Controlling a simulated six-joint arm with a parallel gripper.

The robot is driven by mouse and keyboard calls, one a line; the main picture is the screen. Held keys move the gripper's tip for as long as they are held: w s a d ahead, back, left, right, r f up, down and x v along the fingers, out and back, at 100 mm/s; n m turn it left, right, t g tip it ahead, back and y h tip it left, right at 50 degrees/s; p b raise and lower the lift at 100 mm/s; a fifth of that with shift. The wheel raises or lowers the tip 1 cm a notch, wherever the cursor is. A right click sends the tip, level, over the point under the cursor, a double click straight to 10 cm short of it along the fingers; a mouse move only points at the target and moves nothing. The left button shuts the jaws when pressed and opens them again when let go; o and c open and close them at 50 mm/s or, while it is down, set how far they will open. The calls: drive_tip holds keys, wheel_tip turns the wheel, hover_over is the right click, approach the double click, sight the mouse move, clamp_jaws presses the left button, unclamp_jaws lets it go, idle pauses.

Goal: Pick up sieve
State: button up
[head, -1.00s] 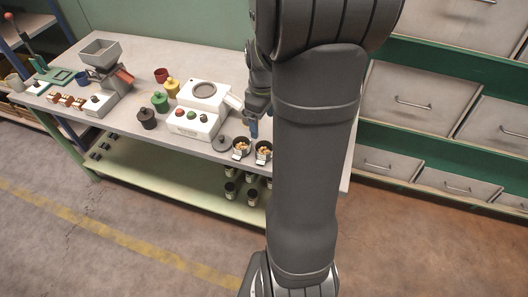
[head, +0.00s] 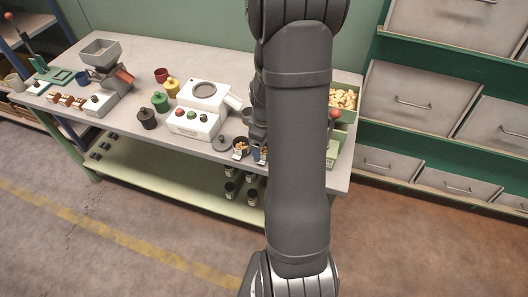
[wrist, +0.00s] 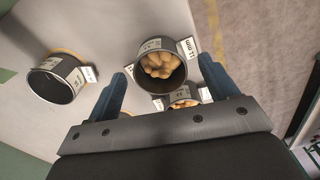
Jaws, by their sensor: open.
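A dark round cup-shaped vessel (wrist: 147,78) with tan nuts in it and a tag reading about "11 mm" shows between my fingertips in the wrist view. My gripper (wrist: 163,66) is open, its two blue fingers on either side of this vessel; I cannot tell whether they touch it. A second tagged vessel (wrist: 58,82), with no nuts visible inside, stands to the left. A third with nuts (wrist: 183,98) is partly hidden behind the gripper body. Which one is the sieve is not clear. In the head view my arm hides most of the gripper; one nut cup (head: 240,149) shows beside it.
A white machine (head: 195,124) with coloured knobs stands left of my arm on the bench (head: 190,57). Coloured lidded pots (head: 147,119) and a grey hopper (head: 101,54) stand farther left. A green bin of nuts (head: 343,99) is at the right.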

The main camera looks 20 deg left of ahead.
drive_tip(key=c, duration=1.1)
drive_tip(key=shift+r, duration=0.1)
